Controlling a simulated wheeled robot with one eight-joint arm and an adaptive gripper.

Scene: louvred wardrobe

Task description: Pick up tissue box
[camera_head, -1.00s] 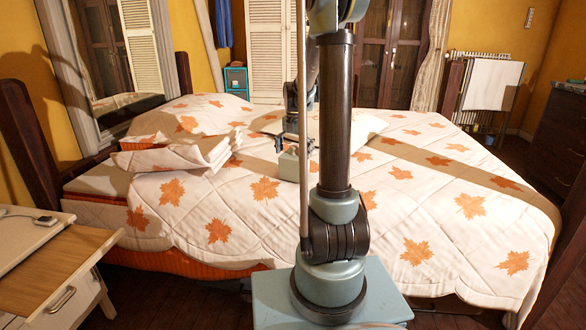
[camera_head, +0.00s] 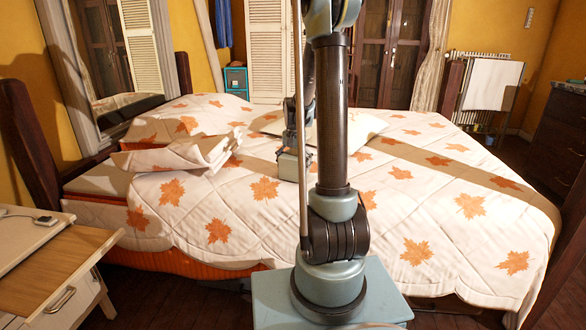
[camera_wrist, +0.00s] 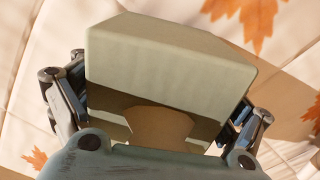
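The tissue box (camera_head: 288,166) is a small pale grey-green block on the bed's quilt, partly hidden behind my arm's column in the head view. In the wrist view the tissue box (camera_wrist: 165,62) fills the space between the fingers, tilted in the picture, its upper face lit and its near side in shadow. My gripper (camera_wrist: 160,108) is around the box, one finger at its left end and one at its right. The fingers are spread wide. Whether their pads press on the box is not clear. In the head view my gripper (camera_head: 291,147) is low, right at the box.
The bed (camera_head: 430,210) has a white quilt with orange leaves. Folded bedding (camera_head: 185,155) lies left of the box, and a pillow (camera_head: 355,130) lies behind and to the right. A bedside table (camera_head: 75,260) stands at the left. The quilt's front is clear.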

